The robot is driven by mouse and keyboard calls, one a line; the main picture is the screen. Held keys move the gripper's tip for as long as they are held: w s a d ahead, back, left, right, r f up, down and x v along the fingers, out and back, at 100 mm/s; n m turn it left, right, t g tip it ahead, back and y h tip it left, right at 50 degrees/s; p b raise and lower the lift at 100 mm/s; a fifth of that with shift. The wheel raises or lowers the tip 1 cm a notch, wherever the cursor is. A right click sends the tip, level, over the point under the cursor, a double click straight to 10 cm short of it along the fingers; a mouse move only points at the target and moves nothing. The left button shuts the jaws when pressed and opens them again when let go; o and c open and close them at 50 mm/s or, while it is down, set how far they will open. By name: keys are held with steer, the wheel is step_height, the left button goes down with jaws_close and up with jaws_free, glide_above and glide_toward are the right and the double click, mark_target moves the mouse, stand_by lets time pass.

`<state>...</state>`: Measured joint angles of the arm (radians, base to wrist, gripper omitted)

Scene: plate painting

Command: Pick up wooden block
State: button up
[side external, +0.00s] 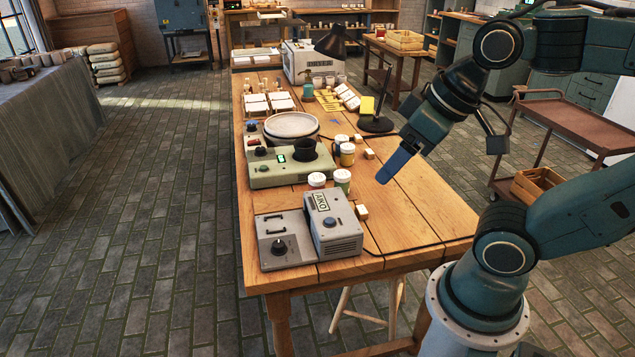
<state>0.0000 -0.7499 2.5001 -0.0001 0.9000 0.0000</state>
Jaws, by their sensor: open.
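Small pale wooden blocks lie on the wooden table near its right side. One block (361,212) is in front, beside the jars and the grey machine. A second block (369,153) and a third block (357,138) lie farther back, close together. The task does not say which one is meant. My gripper (384,178) has blue fingers and points down and left above the table's right part, apart from the blocks in the picture. It is open, and I see nothing held in it. Its height above the table is hard to judge.
Lidded paint jars (342,178) stand between the blocks and the green machine (290,168). A grey machine (308,238) sits at the table's front, with a black cable along the edge. A black lamp (376,122) stands behind. The table's right front (415,225) is largely clear.

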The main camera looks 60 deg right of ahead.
steer(key=shift+w, duration=0.1)
steer(key=n+g+y, duration=0.1)
steer(key=n+g, duration=0.4)
steer(key=n, duration=0.4)
glide_above(362, 210)
steer(key=f, duration=2.8)
steer(key=shift+s+d+f, duration=0.35)
steer(key=shift+w+f, duration=0.1)
steer(key=shift+f, duration=0.5)
steer(key=shift+f, duration=0.1)
